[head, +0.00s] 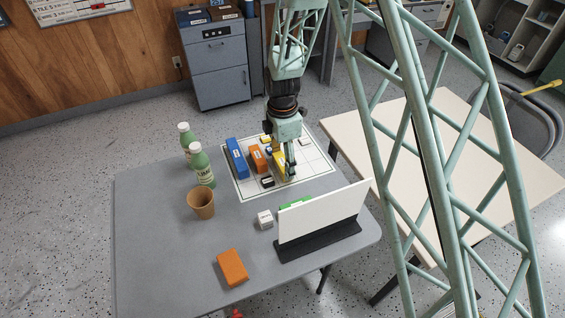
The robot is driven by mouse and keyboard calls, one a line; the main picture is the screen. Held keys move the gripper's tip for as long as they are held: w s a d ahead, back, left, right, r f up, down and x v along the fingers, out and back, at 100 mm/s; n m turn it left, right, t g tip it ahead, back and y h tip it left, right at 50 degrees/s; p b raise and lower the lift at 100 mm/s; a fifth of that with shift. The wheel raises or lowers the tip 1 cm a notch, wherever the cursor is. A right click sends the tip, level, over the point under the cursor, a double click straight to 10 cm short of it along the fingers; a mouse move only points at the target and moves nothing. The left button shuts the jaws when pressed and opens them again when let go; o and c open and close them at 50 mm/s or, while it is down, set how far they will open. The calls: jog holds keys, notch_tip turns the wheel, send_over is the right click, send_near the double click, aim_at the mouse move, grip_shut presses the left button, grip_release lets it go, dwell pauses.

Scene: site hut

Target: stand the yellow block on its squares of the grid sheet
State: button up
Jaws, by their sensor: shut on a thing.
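The yellow block (278,157) shows in the head view over the right half of the white grid sheet (314,160), partly hidden by my gripper. My gripper (288,170) comes down from above, low over the sheet, and is shut on the yellow block. I cannot tell whether the block touches the sheet. A long blue block (237,160) lies on the sheet's left part. An orange block (258,158) stands between the blue block and my gripper. A small black piece (268,182) lies near the sheet's front, and a small yellow-and-black piece (266,139) near its back.
A white upright panel (325,211) on a black base (318,241) stands in front of the sheet. A green piece (295,203) and white cube (265,220) lie beside it. Bottles (202,167), a brown cup (201,204) and an orange block (232,268) stand left and front.

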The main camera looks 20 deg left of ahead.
aim_at(283, 162)
jog(key=shift+f, duration=0.15)
jog(key=o, duration=0.9)
jog(key=shift+r, duration=0.2)
jog(key=shift+r+p, duration=1)
jog(key=shift+r, duration=4.95)
jog(key=shift+r, duration=0.1)
